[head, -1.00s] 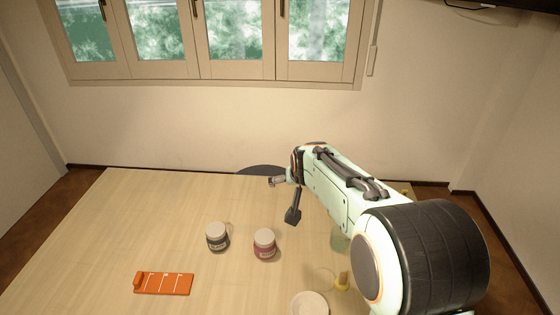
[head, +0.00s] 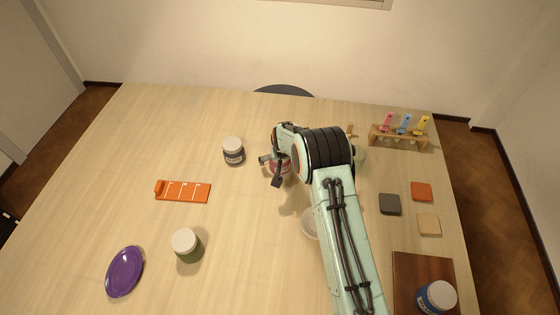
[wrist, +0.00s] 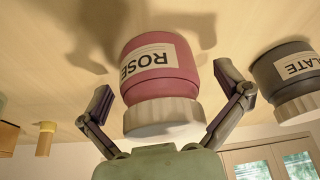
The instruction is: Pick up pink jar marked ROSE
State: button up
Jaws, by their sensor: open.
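The pink jar marked ROSE (wrist: 160,72), with a pale lid, fills the middle of the wrist view, where it appears upside down. My open gripper (wrist: 166,90) has one finger on each side of it, with visible gaps between fingers and jar. In the head view my gripper (head: 271,171) is at the pink jar (head: 283,166), which is partly hidden by my arm. Whether either finger touches it there is hard to tell.
A dark jar (head: 234,152), labelled "LATE" in the wrist view (wrist: 286,72), stands just left. A green jar (head: 189,247), orange strip (head: 182,191) and purple plate (head: 125,272) lie left. Right are a wooden rack (head: 400,140), tiles (head: 390,204) and a blue jar (head: 437,298). A pale bowl (head: 309,222) is partly hidden.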

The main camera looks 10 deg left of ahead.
jog(key=c, duration=1.3)
